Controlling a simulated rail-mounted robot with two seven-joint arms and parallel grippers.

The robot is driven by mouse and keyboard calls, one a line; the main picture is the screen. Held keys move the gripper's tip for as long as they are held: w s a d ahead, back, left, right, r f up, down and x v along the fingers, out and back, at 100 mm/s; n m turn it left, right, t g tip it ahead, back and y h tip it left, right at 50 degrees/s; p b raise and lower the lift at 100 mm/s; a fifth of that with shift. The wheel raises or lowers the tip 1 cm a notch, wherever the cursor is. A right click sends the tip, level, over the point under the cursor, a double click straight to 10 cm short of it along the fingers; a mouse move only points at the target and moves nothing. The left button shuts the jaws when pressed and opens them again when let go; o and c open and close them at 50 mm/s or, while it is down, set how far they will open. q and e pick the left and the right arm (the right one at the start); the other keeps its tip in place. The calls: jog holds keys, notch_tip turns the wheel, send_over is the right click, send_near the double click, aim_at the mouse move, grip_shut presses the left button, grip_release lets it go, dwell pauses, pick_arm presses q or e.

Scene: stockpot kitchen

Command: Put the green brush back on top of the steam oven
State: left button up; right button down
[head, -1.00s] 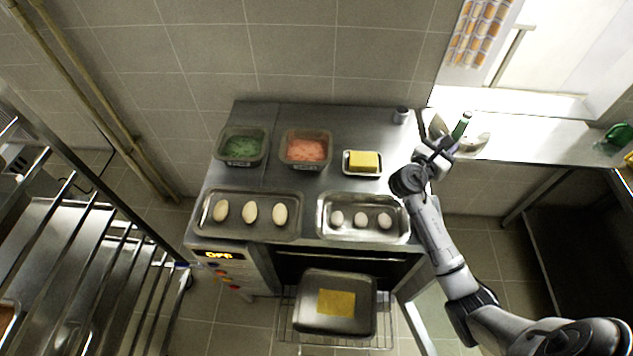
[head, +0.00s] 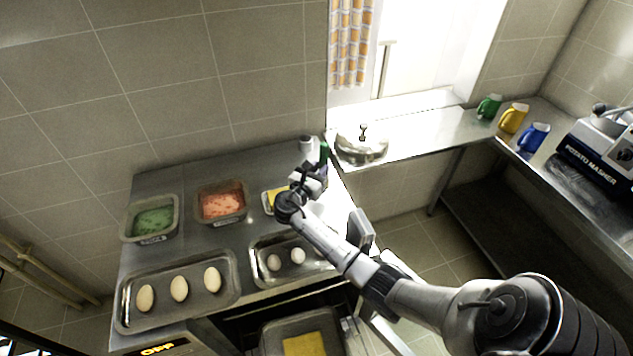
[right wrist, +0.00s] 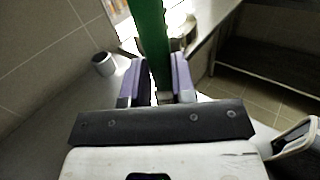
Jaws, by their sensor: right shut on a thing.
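My right gripper (head: 318,175) is shut on the green brush (head: 323,152) above the right back part of the steam oven's metal top (head: 228,241). In the right wrist view the brush's green handle (right wrist: 149,38) stands up between the two fingers (right wrist: 157,82). The brush's lower end is hidden, so I cannot tell whether it touches the top. The oven door is open below, with a tray (head: 303,343) holding a yellow slab inside it. My left gripper is not in view.
A small grey cup (head: 307,143) stands near the brush; it also shows in the right wrist view (right wrist: 104,63). Green (head: 152,219) and red (head: 222,203) food pans, butter (head: 271,200) and two egg trays (head: 232,285) crowd the top. A lidded pot (head: 361,143) stands on the right-hand shelf.

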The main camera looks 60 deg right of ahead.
jog(key=shift+w+f, duration=0.2)
jog(key=shift+w, duration=0.15)
jog(key=shift+f+b, duration=0.4)
jog(key=shift+f, duration=1.6)
jog(key=shift+f, duration=0.1)
jog(key=c, duration=0.9)
grip_release()
jog(key=shift+c, duration=0.2)
jog(key=a, duration=1.2)
jog(key=shift+f, duration=0.1)
